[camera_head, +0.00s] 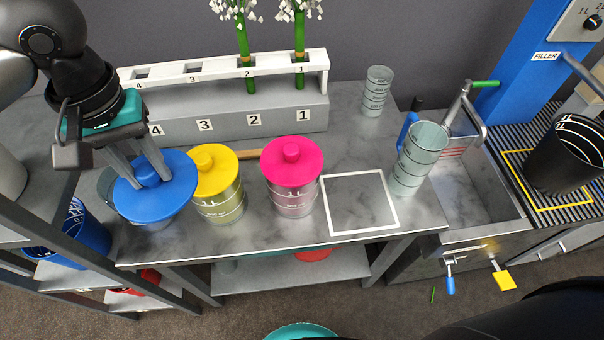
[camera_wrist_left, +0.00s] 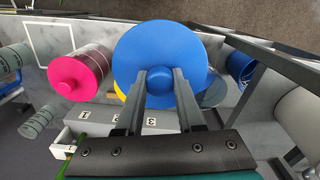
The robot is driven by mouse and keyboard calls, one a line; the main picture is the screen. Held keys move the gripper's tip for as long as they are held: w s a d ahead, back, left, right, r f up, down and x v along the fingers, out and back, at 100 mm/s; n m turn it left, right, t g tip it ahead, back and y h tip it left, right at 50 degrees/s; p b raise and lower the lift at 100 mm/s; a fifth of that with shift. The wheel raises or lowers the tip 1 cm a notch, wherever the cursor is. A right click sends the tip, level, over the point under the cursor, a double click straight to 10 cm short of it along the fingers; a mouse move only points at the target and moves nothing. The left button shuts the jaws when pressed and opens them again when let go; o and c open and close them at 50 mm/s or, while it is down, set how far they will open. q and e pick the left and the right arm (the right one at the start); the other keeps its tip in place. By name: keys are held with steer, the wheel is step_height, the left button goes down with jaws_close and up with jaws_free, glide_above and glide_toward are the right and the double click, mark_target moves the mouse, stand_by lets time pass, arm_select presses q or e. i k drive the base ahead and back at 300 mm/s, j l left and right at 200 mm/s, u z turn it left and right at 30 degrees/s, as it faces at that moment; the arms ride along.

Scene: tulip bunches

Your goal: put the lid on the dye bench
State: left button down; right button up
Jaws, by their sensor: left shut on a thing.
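The blue lid (camera_head: 172,192) is at the left end of the grey marbled dye bench (camera_head: 345,148). My left gripper (camera_head: 148,174) is shut on the lid's knob, its fingers reaching down from above. The lid also shows in the left wrist view (camera_wrist_left: 150,42), with the fingertips (camera_wrist_left: 160,74) on either side of the knob. A clear jar (camera_head: 150,221) stands below the lid and is mostly hidden by it; part of its rim shows at the left. I cannot tell whether lid and jar touch. My right gripper is not in view.
A yellow-lidded jar (camera_head: 220,205) stands close to the right of the blue lid, then a pink-lidded jar (camera_head: 292,195). A numbered rack (camera_head: 290,118) with flower stems is behind. A white-outlined square (camera_head: 360,203) is empty. A clear beaker (camera_head: 418,160) stands beside the sink (camera_head: 480,190).

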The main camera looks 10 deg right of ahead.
mark_target(357, 200)
steer(key=z, duration=0.95)
steer(key=l+z, duration=0.1)
steer(key=l, duration=0.4)
steer(key=i+l+z, duration=0.15)
steer(key=l, duration=0.3)
